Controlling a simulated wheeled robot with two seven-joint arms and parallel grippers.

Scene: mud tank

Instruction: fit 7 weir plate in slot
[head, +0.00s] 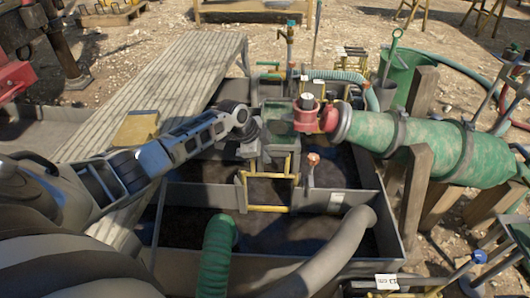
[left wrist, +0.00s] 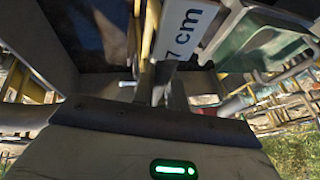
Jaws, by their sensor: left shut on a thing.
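My left gripper (head: 250,133) reaches over the mud tank (head: 180,192) from the left, beside the yellow-railed frame (head: 267,208) at the tank's inner wall. In the left wrist view the gripper (left wrist: 150,88) is shut on a narrow plate seen nearly edge-on. A white label reading "7 cm" (left wrist: 182,30) shows just beyond the fingertips, on what looks like the weir plate. The plate is hard to make out in the head view, and I cannot tell whether it sits in a slot. My right gripper is not in view.
A large green pipe (head: 430,148) with a red fitting (head: 308,117) lies close to the right. A green hose (head: 216,258) and a grey pipe (head: 335,240) cross the tank's front. A plank walkway (head: 185,75) runs behind my arm. Dark mud fills the compartments.

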